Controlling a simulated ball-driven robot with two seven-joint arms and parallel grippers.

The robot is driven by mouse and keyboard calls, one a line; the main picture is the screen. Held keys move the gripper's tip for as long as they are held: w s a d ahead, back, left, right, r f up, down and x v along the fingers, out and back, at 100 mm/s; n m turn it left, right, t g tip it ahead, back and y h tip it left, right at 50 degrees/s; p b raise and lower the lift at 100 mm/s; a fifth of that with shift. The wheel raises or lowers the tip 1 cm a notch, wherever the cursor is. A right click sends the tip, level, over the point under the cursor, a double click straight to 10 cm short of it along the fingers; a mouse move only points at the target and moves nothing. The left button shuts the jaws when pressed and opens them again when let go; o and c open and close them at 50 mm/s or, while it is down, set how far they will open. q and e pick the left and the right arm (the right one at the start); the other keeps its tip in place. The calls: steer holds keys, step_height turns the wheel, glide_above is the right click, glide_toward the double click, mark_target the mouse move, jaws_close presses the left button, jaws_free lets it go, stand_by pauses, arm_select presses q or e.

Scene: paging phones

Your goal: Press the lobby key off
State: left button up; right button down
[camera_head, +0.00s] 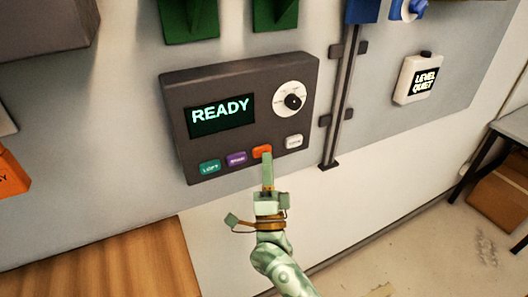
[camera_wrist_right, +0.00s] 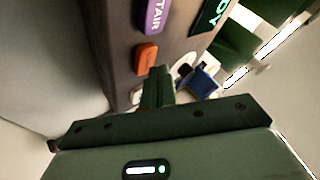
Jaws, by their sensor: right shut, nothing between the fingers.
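A dark paging panel (camera_head: 240,75) on the wall has a screen (camera_head: 221,115) reading READY and a row of keys. From left are a teal LOFT key (camera_head: 209,167), a purple key (camera_head: 237,159) ending in TAIR, an orange key (camera_head: 261,151) and a white key (camera_head: 294,142). No label reads clearly as lobby; the orange key is partly covered. My right gripper (camera_head: 267,158) is shut and empty, its tips just at the orange key's lower edge; touching cannot be told. In the wrist view its fingers (camera_wrist_right: 158,82) stand beside the orange key (camera_wrist_right: 147,56). My left gripper is not in view.
A round dial (camera_head: 291,101) sits on the panel's right. A dark vertical rail (camera_head: 341,110) and a LEVEL QUIET box (camera_head: 418,79) are farther right. An orange box (camera_head: 10,174) is at left, a wooden surface (camera_head: 110,262) below. The wall under the panel is bare.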

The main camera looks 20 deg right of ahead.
steer(key=s+p, duration=0.2)
steer(key=s, duration=0.4)
steer(key=shift+d+h+p, duration=0.25)
steer(key=shift+h+p, duration=0.05)
